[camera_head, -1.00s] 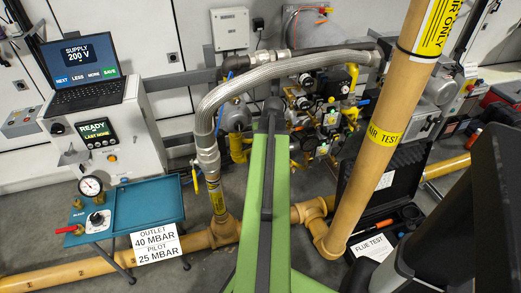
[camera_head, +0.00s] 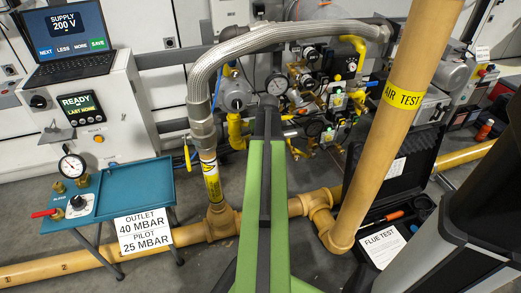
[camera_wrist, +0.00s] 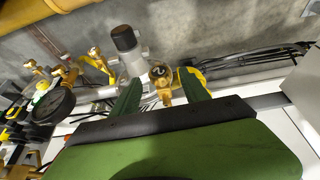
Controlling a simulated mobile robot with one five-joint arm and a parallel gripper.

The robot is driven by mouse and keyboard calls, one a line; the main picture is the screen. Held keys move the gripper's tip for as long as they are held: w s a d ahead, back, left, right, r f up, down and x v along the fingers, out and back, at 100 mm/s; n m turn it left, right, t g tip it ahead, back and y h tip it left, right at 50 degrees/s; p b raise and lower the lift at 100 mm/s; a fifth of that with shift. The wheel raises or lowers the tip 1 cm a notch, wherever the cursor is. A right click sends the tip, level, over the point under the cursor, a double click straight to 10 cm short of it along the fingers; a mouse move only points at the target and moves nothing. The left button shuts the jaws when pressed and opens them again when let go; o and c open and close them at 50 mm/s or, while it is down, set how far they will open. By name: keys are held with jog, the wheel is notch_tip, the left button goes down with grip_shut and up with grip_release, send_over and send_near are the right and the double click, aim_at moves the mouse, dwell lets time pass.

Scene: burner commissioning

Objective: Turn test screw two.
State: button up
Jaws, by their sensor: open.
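A brass fitting marked 2 (camera_wrist: 158,72), the test screw two, sits between the tips of my green fingers in the wrist view. My gripper (camera_wrist: 162,88) is open, with one finger on each side of it. I cannot tell whether either finger touches the fitting. A brass stem below the marked cap runs down between the fingers. In the head view my green arm reaches toward the valve train (camera_head: 330,92), and my fingertips and the screw are hidden there.
A dark gauge (camera_wrist: 52,104) and several brass fittings lie further left. In the head view a braided hose (camera_head: 215,62) arches over, and a thick tan pipe (camera_head: 395,110) stands right.

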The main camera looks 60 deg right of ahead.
jog(key=shift+b+x, duration=0.4)
jog(key=shift+x, duration=0.7)
jog(key=shift+c, duration=0.2)
grip_shut()
